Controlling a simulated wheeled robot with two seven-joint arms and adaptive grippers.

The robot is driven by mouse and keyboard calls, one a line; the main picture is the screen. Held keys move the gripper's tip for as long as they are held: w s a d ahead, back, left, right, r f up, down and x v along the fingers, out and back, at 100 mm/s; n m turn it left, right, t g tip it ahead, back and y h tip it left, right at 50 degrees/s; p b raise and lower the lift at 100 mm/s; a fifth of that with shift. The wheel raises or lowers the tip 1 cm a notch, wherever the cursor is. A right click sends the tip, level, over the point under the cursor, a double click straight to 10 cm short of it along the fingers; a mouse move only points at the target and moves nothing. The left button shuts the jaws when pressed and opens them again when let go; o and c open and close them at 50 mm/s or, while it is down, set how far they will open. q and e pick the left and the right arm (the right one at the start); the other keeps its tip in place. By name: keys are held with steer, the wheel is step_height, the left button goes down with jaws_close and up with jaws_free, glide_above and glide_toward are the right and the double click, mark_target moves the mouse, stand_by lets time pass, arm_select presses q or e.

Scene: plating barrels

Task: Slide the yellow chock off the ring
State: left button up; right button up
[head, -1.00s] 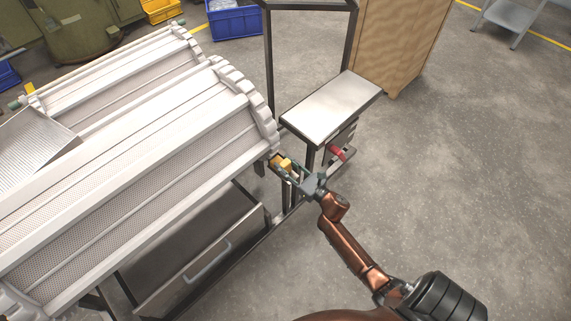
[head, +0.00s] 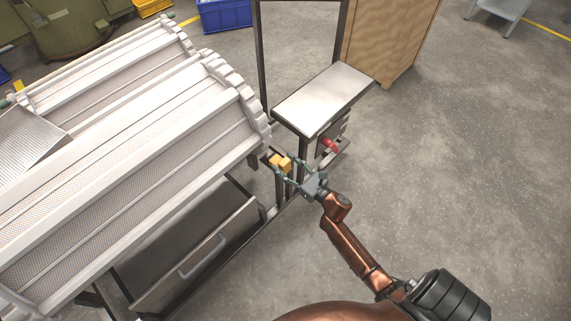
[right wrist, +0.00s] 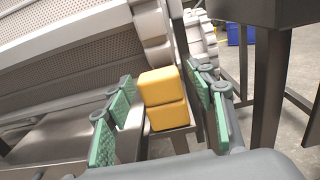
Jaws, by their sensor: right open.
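The yellow chock (head: 281,162) is a two-lobed block just off the lower right end of the near white barrel. The barrel's toothed ring (head: 256,108) is up and left of it, with a small dark gap between them in the head view. My right gripper (head: 287,169) is open, its fingers on either side of the chock. In the right wrist view the chock (right wrist: 163,100) lies between the green finger pads, close to the right ones, on a grey ledge below the toothed ring (right wrist: 151,35). Contact with the pads is unclear. My left gripper is out of view.
A steel-topped stand (head: 322,97) with a red part (head: 331,147) on its side is right of the ring. A drawer (head: 205,255) is under the barrel. A second barrel (head: 110,70) lies behind. Open floor is at the right.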

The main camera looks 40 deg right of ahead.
steer(key=shift+s, duration=0.2)
steer(key=s+d, duration=0.1)
steer(key=s, duration=1)
steer(key=shift+s+d, duration=0.2)
steer(key=shift+d, duration=0.2)
